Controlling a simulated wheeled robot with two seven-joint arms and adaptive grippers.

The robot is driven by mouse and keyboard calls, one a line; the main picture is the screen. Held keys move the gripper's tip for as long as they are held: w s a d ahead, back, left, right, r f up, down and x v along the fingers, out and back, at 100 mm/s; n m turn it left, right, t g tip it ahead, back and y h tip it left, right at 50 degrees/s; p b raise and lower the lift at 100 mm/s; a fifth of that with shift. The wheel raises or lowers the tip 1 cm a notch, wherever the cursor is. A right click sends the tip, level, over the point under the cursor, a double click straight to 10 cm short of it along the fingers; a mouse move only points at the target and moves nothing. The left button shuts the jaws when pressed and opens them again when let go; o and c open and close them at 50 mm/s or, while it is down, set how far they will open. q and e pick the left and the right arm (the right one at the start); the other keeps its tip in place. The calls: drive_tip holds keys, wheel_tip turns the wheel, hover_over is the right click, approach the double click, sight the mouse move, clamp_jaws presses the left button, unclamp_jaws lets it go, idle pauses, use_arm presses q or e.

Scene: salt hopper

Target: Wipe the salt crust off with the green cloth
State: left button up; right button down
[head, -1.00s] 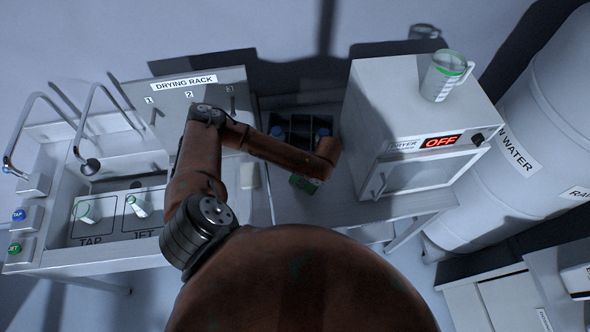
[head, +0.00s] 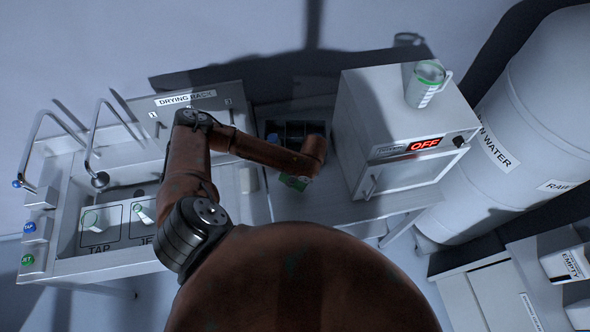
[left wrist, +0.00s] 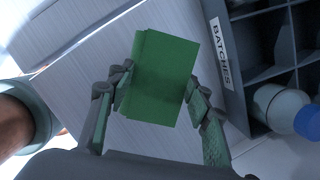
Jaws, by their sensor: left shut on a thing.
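The green cloth (left wrist: 163,75) is a folded rectangular pad between the two fingers of my left gripper (left wrist: 158,103) in the left wrist view. The gripper is shut on it and holds it above a pale surface beside the batches crate. In the head view a bit of the cloth (head: 293,182) shows green under the end of my left arm, in front of the crate; the fingers are mostly hidden there. I cannot make out any salt crust in either view. My right gripper is not in view.
The dark batches crate (left wrist: 228,62) holds a blue-capped bottle (left wrist: 280,108). The dryer (head: 375,110), marked OFF, carries a green-rimmed jug (head: 424,84). The sink unit (head: 70,262) with taps and drying rack stands left. A large water tank (head: 535,110) stands right.

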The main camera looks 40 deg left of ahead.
use_arm(q)
drive_tip(key=shift+r+p, duration=1.05)
drive_tip(key=shift+r, duration=0.1)
